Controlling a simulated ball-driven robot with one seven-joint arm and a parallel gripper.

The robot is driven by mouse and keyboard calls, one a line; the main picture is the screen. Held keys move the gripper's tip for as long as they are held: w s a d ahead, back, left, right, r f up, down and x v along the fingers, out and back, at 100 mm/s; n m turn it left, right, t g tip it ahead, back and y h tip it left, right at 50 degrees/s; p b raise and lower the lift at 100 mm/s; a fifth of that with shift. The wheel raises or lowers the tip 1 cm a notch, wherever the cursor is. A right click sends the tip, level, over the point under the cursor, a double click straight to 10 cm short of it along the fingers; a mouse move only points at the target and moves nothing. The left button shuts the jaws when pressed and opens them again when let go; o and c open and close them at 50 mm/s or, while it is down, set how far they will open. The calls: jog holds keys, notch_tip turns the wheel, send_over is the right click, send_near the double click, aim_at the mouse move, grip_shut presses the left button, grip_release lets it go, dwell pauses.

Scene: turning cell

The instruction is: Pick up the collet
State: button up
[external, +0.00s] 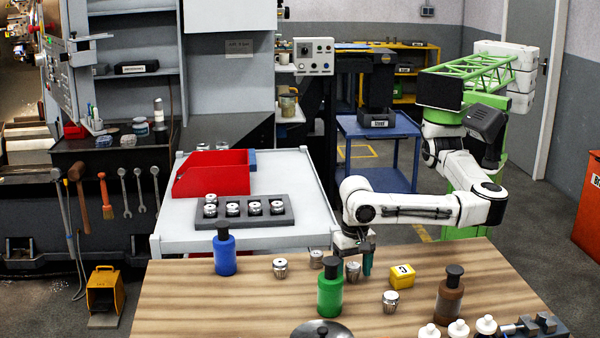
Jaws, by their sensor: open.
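Several small silver collets are in view. On the wooden table, one collet (353,271) is at my gripper, one (390,301) stands nearer the front, and two more (280,268) (316,259) stand to the left. Several others sit in a grey holder (285,221) on the white cart behind. My gripper (359,268) points down low over the table's back part and is open. A teal fingertip shows just right of the collet there. The other fingertip is partly hidden, so I cannot tell whether the jaws straddle this collet or touch it.
A green bottle (330,292) stands close at the front left of my gripper. A yellow block (401,276) lies just right. A blue bottle (224,253), a brown bottle (450,296) and white-capped bottles (458,330) stand farther off. The table's left part (185,300) is clear.

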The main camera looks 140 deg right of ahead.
aim_at(354, 264)
jog(key=shift+c, duration=0.2)
jog(key=c, duration=1.2)
jog(key=shift+r, duration=0.15)
jog(key=shift+r+p, duration=0.7)
jog(key=shift+p, duration=0.4)
jog(key=r+p, duration=0.1)
jog(key=p, duration=0.1)
jog(key=r+p, duration=0.2)
jog(key=shift+s+r, duration=0.1)
jog(key=shift+s, duration=0.25)
jog(key=s+r+p, duration=0.8)
jog(key=s+p, duration=0.1)
jog(key=s, duration=0.4)
jog(key=shift+s, duration=0.15)
